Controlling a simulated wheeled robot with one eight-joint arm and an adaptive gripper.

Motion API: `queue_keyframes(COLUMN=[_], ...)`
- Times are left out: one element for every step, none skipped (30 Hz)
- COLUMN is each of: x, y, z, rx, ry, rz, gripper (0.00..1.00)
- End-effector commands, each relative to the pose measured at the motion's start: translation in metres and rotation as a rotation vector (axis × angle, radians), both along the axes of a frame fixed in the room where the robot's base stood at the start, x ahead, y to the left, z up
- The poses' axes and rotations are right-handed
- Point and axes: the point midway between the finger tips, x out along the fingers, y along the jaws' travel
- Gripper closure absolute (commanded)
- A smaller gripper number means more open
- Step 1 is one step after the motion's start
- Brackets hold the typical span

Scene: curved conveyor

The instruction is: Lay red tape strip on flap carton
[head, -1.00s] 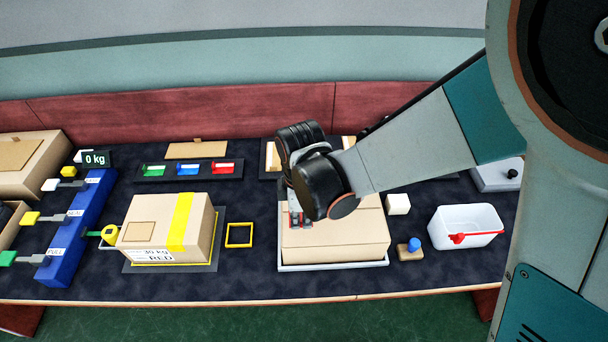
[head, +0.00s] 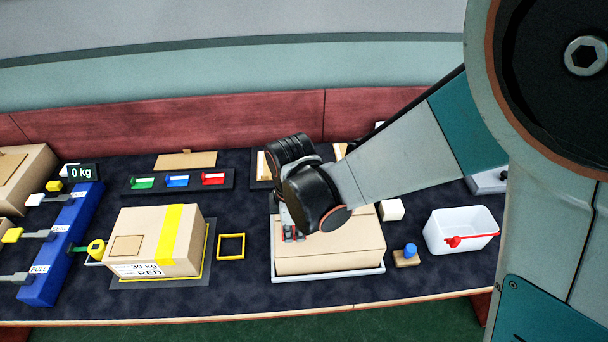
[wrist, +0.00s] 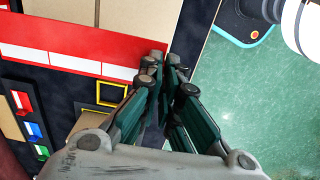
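The flap carton (head: 345,258) is a closed tan box in a shallow white tray (head: 330,275) right of centre. It also shows at the top of the wrist view (wrist: 135,14). My gripper (head: 293,236) points down over the carton's left part. In the wrist view its dark green fingers (wrist: 166,72) are close together on the end of the red tape strip (wrist: 75,53), which has white panels and runs left along the carton's edge. In the head view only a bit of red shows at the fingertips; my wrist hides the rest. Contact with the carton cannot be told.
A carton with yellow tape (head: 170,238) stands on the left. A yellow square frame (head: 231,246) lies between the cartons. Green, blue and red pieces sit on a black rack (head: 178,181) behind. A white bin (head: 462,232) and a blue-knobbed stamp (head: 408,254) are on the right.

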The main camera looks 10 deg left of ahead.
Motion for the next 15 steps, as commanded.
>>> queue_keyframes(x=[0.0, 0.0, 0.0, 0.0, 0.0, 0.0, 0.0, 0.0, 0.0, 0.0, 0.0, 0.0, 0.0, 0.0, 0.0], y=[0.0, 0.0, 0.0, 0.0, 0.0, 0.0, 0.0, 0.0, 0.0, 0.0, 0.0, 0.0, 0.0, 0.0, 0.0], z=[-0.005, -0.007, -0.009, -0.01, -0.012, -0.014, -0.016, -0.017, -0.019, -0.021, -0.023, -0.025, -0.027, -0.028, -0.03], rx=[0.0, 0.0, 0.0, 0.0, 0.0, 0.0, 0.0, 0.0, 0.0, 0.0, 0.0, 0.0, 0.0, 0.0, 0.0], ry=[0.0, 0.0, 0.0, 0.0, 0.0, 0.0, 0.0, 0.0, 0.0, 0.0, 0.0, 0.0, 0.0, 0.0, 0.0], rz=[0.0, 0.0, 0.0, 0.0, 0.0, 0.0, 0.0, 0.0, 0.0, 0.0, 0.0, 0.0, 0.0, 0.0, 0.0], gripper=[1.0, 1.0, 1.0, 1.0, 1.0, 1.0, 1.0, 1.0, 1.0, 1.0, 1.0, 1.0, 1.0, 1.0, 1.0])
